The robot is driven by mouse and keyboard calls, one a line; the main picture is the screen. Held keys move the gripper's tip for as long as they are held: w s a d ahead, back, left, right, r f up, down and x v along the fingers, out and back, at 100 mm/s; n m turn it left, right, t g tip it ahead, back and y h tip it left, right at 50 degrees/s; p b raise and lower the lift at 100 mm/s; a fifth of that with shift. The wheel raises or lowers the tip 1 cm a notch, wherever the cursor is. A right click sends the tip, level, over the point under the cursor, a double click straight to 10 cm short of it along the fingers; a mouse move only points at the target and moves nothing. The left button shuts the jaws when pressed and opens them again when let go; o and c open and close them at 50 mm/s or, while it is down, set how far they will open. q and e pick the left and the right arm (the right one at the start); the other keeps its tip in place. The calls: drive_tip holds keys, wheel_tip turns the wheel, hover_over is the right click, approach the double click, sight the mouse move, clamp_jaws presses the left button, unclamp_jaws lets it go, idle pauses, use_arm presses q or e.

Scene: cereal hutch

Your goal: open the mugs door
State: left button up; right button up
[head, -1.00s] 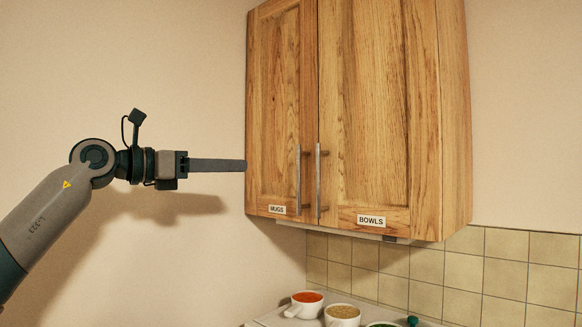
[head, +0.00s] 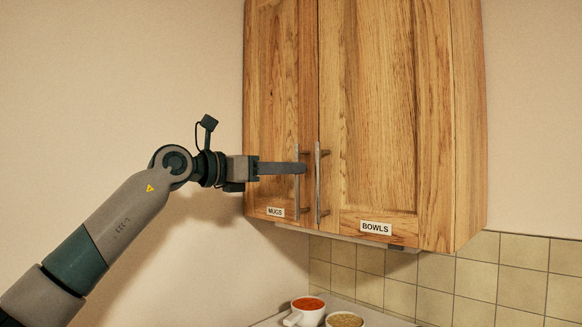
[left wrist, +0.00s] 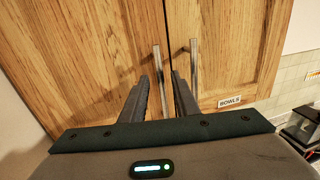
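The wooden mugs door (head: 273,100) is the left door of the wall cabinet, labelled MUGS (head: 275,212), and it is closed. Its upright metal handle (head: 297,200) is near its right edge. My left gripper (head: 303,168) reaches in from the left, with its fingertips at the upper part of this handle. In the left wrist view, the fingers (left wrist: 160,90) are apart and the mugs handle (left wrist: 159,62) shows between them. I cannot tell whether either finger touches it. My right gripper is not in view.
The closed bowls door (head: 375,110) is just right, its handle (head: 318,185) close beside the mugs handle. It also shows in the left wrist view, outside the right finger (left wrist: 185,97). Below are a cup of red food (head: 308,305) and a bowl of grain (head: 345,320).

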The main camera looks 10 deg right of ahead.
use_arm(q)
drive_tip(key=shift+d, duration=0.1)
clamp_jaws()
drive_tip(key=shift+a, duration=0.2)
